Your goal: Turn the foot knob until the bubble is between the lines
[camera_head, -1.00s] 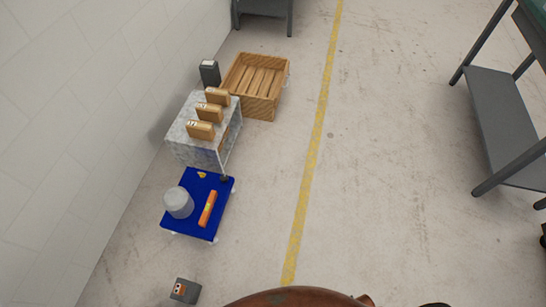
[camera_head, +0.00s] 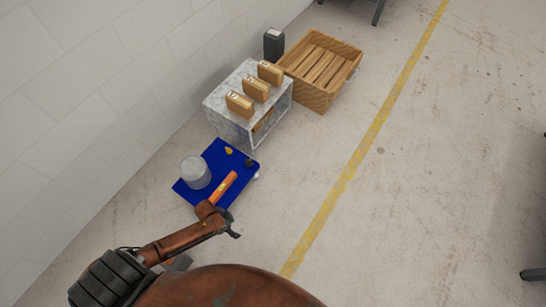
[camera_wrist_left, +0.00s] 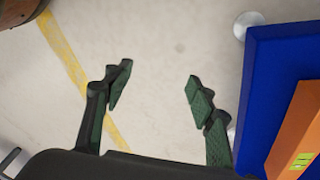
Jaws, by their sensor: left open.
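A blue plate (camera_head: 188,193) lies low over the floor on small pale feet. An orange level (camera_head: 223,187) lies on it; its yellow-green vial (camera_wrist_left: 302,160) shows in the left wrist view, with the bubble too small to read. A dark knob (camera_head: 249,162) sits at the plate's far right corner. A pale round foot (camera_wrist_left: 247,25) shows beside the plate's edge in the left wrist view. My left gripper (camera_head: 234,232) is at the plate's near side. In the left wrist view the gripper (camera_wrist_left: 160,77) is open and empty over floor, left of the plate. My right gripper is not in view.
A wooden crate (camera_head: 316,97) and a dark container (camera_head: 273,44) stand farther back. The wall is left; open floor is right.

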